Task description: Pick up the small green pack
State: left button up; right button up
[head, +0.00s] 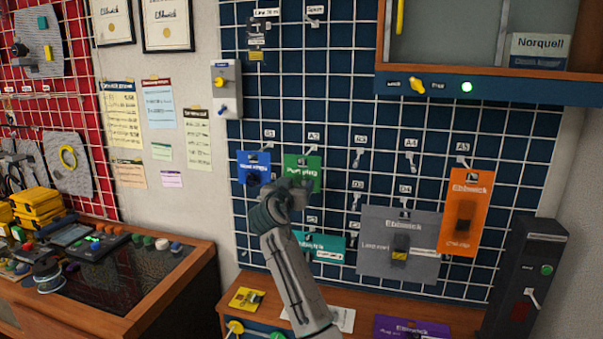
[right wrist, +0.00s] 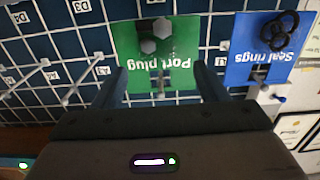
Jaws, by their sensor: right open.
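The small green pack (head: 300,161), labelled "Port plug" in the right wrist view (right wrist: 128,45), hangs on the blue grid wall at hook A2. In the right wrist view it appears upside down, with grey hexagonal plugs showing on it. My right gripper (head: 298,188) is in front of the pack's lower part and hides some of it in the head view. In the right wrist view the open fingers (right wrist: 161,72) stand apart, one toward each side of the pack. Whether they touch it I cannot tell. My left gripper is not in view.
A blue "Seal rings" pack (head: 252,165) hangs close on the left at A1. A teal pack (head: 325,244) hangs below, partly hidden by my arm. A grey pack (head: 375,262) and an orange pack (head: 470,190) hang to the right. A wooden counter (head: 285,308) lies below.

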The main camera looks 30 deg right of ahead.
aim_at(300, 179)
jog(key=p+x, duration=0.1)
jog(key=x, duration=0.2)
jog(key=shift+d, duration=0.25)
jog(key=shift+f, duration=0.15)
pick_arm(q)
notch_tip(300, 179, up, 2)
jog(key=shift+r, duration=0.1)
pick_arm(e)
jog(key=shift+a, duration=0.1)
jog(key=c, duration=1.1)
jog(key=shift+r+b, duration=0.75)
pick_arm(q)
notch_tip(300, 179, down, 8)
jog(key=b, duration=0.6)
pick_arm(e)
jog(key=shift+v, duration=8.95)
